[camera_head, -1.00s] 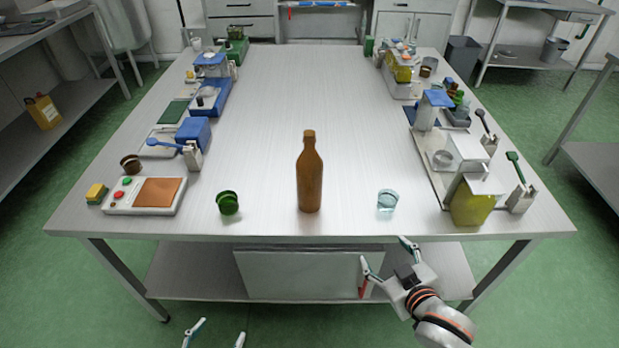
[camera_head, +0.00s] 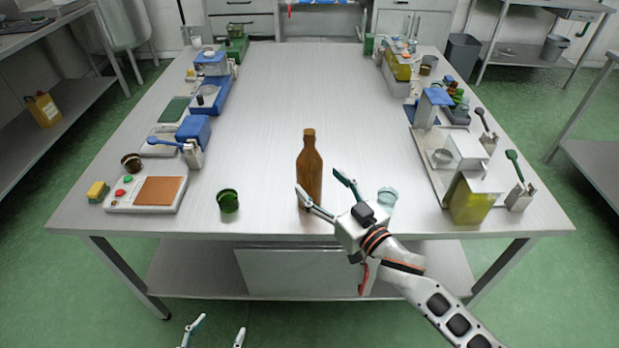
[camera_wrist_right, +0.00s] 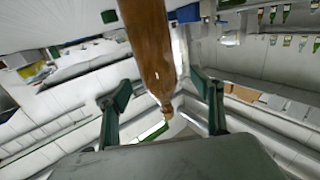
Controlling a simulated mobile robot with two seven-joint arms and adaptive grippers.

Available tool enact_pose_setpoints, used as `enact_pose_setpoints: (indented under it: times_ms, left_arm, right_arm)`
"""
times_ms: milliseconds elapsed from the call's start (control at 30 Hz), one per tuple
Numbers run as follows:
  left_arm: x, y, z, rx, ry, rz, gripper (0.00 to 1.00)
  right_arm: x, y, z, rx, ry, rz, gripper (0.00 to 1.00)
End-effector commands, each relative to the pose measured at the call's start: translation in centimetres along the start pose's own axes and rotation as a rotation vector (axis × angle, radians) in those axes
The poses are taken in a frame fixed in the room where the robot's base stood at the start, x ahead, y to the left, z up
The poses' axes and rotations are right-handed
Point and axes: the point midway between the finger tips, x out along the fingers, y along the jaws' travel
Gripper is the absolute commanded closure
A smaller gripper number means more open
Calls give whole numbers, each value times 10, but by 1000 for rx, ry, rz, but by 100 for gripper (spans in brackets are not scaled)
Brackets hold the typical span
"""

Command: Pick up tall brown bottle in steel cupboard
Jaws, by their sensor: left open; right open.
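The tall brown bottle (camera_head: 309,165) stands upright on the steel table near its front edge, in the head view. In the right wrist view the bottle (camera_wrist_right: 150,45) hangs down from the top edge, ahead of the fingers. My right gripper (camera_head: 324,194) is open at the bottle's front right, with one finger overlapping its lower part in the picture; I cannot tell if they touch. Its two fingers (camera_wrist_right: 162,108) show apart in the wrist view, with nothing held. My left gripper (camera_head: 212,333) is open and empty at the bottom edge, in front of the table.
A green glass (camera_head: 228,200) stands left of the bottle. A clear glass (camera_head: 387,197) stands just right of my right gripper, partly hidden. Boxes and tools line both sides of the table (camera_head: 270,110); its middle is clear. A closed steel cupboard (camera_head: 290,270) front shows below.

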Motion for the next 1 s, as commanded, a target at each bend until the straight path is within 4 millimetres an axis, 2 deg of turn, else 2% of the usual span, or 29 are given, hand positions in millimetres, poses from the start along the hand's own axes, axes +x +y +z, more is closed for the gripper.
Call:
enact_pose_setpoints:
  times_ms: [433,767,1000]
  left_arm:
    - [1,1,3,0,-3,1,36]
    - [1,1,3,0,-3,1,36]
    - [1,0,3,0,-3,1,36]
  right_arm:
    - [55,4,-2,-2,0,1,34]
    - [61,4,-1,-2,-1,1,34]
    - [61,4,-1,-2,-1,2,97]
